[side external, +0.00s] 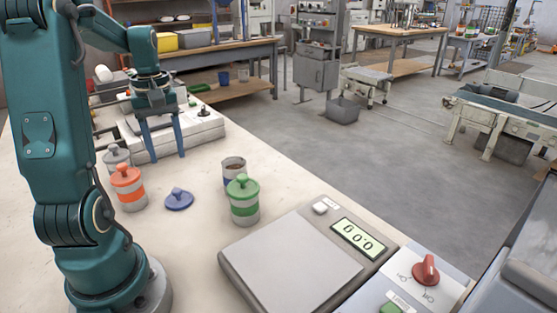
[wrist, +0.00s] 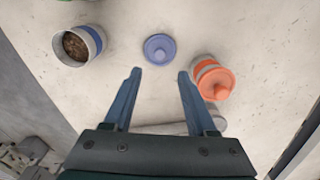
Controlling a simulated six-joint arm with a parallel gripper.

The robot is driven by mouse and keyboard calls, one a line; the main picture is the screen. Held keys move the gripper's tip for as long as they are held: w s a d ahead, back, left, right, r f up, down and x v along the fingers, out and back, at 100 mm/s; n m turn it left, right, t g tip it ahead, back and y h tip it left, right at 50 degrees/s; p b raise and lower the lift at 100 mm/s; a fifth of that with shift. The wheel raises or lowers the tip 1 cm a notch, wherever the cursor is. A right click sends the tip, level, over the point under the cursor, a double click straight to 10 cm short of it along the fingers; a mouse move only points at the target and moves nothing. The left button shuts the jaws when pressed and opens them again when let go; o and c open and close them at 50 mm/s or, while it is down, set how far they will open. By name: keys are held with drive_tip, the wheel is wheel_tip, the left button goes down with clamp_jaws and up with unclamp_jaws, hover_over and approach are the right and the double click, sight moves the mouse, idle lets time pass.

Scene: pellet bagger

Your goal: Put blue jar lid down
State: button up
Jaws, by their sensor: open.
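The blue jar lid (side external: 179,199) lies flat on the table, knob up, between the orange-lidded jar and the open jar. It also shows in the wrist view (wrist: 159,49), beyond the fingertips. My gripper (side external: 163,151) is open and empty, above the table and apart from the lid. In the wrist view its two blue fingers (wrist: 160,74) are spread wide. The open jar (side external: 233,171) with a blue band stands without a lid, and brown pellets show inside it in the wrist view (wrist: 77,46).
An orange-lidded jar (side external: 128,188), a grey-lidded jar (side external: 116,158) and a green-lidded jar (side external: 243,200) stand nearby. A scale (side external: 290,265) reading 0.0 is at the front right. A white machine (side external: 185,130) lies behind my gripper. Bare table (side external: 190,260) lies in front of the lid.

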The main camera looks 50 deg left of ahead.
drive_tip(key=w+d+r+m+t+y, duration=0.1)
drive_tip(key=w+d+r+m, duration=0.15)
drive_tip(key=d, duration=0.35)
drive_tip(key=w+d+r+m+t, duration=0.1)
drive_tip(key=d+r+m, duration=0.2)
drive_tip(key=d+m, duration=0.15)
drive_tip(key=s+d+f+m+t, duration=0.1)
drive_tip(key=s+d+m+t, duration=0.2)
drive_tip(key=d+m, duration=0.4)
drive_tip(key=s+d, duration=0.1)
drive_tip(key=d, duration=0.4)
drive_tip(key=shift+s+d+f+h, duration=0.15)
drive_tip(key=shift+d+f+h, duration=0.05)
drive_tip(key=shift+d+h, duration=0.2)
drive_tip(key=o, duration=0.7)
drive_tip(key=shift+s+d+f+m+t, duration=0.1)
drive_tip(key=shift+s+d+m+t, duration=0.1)
drive_tip(key=shift+d+m+t, duration=0.25)
drive_tip(key=shift+a, duration=0.1)
